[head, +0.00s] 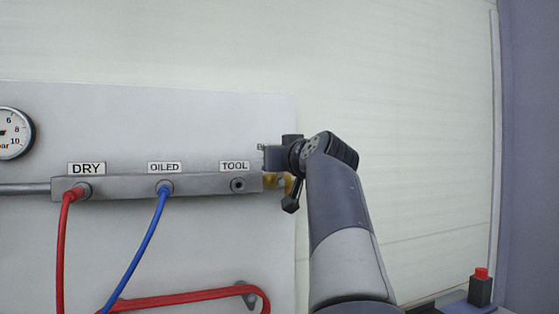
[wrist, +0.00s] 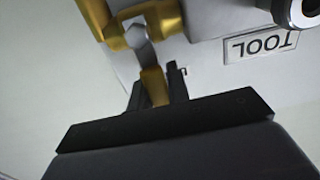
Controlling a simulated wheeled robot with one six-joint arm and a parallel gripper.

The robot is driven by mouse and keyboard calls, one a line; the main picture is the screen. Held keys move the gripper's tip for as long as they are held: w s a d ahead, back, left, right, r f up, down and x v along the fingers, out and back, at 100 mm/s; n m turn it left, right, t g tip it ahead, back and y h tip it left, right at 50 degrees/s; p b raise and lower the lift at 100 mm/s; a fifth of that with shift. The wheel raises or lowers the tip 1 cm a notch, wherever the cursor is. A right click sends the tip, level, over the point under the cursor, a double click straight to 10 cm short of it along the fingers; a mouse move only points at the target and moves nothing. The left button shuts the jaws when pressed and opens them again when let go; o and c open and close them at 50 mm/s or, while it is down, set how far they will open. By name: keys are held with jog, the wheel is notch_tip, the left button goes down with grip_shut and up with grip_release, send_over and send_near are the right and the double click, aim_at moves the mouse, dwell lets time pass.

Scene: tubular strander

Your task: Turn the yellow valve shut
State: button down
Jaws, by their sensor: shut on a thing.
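The yellow valve (head: 281,182) sits at the right end of the grey manifold bar, mostly hidden behind my gripper and wrist in the head view. In the wrist view, the brass-yellow valve body (wrist: 112,36) has a grey hex nut (wrist: 137,34) at its pivot. Its yellow lever (wrist: 154,85) points down from the nut in that picture. My gripper (wrist: 158,88) is shut on the lever, with one dark finger on each side of it. My gripper also shows in the head view (head: 272,160), at the bar's right end.
The manifold bar (head: 209,184) has labels DRY, OILED and TOOL. A red hose (head: 63,240) and a blue hose (head: 148,238) hang from it; the TOOL port (head: 238,185) is empty. A gauge (head: 14,133) is at left. A red-topped box (head: 480,288) stands lower right.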

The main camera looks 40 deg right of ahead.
jog(key=shift+f, duration=0.1)
jog(key=c, duration=1.3)
grip_release()
jog(key=shift+c, duration=0.2)
jog(key=b+v, duration=0.1)
jog(key=v, duration=0.9)
jog(key=shift+s+b, duration=0.35)
jog(key=shift+s, duration=0.05)
jog(key=shift+w, duration=0.1)
jog(key=p+x, duration=0.2)
jog(key=x, duration=0.8)
jog(key=shift+w, duration=0.3)
